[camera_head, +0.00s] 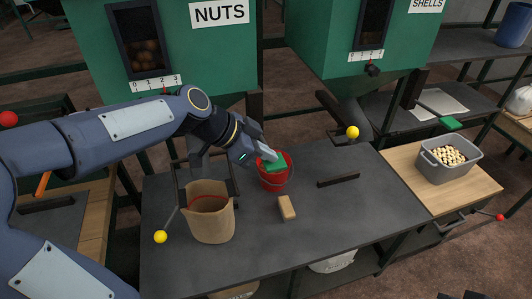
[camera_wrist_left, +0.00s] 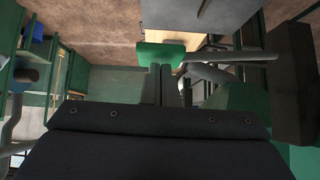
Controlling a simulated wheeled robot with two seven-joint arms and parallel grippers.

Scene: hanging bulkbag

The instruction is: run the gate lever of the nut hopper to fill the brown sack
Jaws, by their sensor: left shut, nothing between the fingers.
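The nut hopper (camera_head: 175,60) is green with a NUTS sign, a window showing nuts and a 0-to-3 scale. The open brown sack (camera_head: 210,222) stands upright on the dark table below it; its contents cannot be made out. A green grip (camera_head: 274,164), seemingly the gate lever's, shows at my left fingertips and in the left wrist view (camera_wrist_left: 160,54). My left gripper (camera_head: 264,153) is shut with nothing between its fingers, close by the green grip; whether they touch is unclear. My left arm hides part of the hopper's lower side and spout.
A red bucket (camera_head: 273,182) stands just below the gripper. A tan block (camera_head: 287,208) and a dark bar (camera_head: 338,180) lie on the table. A yellow-knobbed lever (camera_head: 160,237) is beside the sack. The SHELLS hopper (camera_head: 345,45) and a grey bin (camera_head: 446,166) are to the right.

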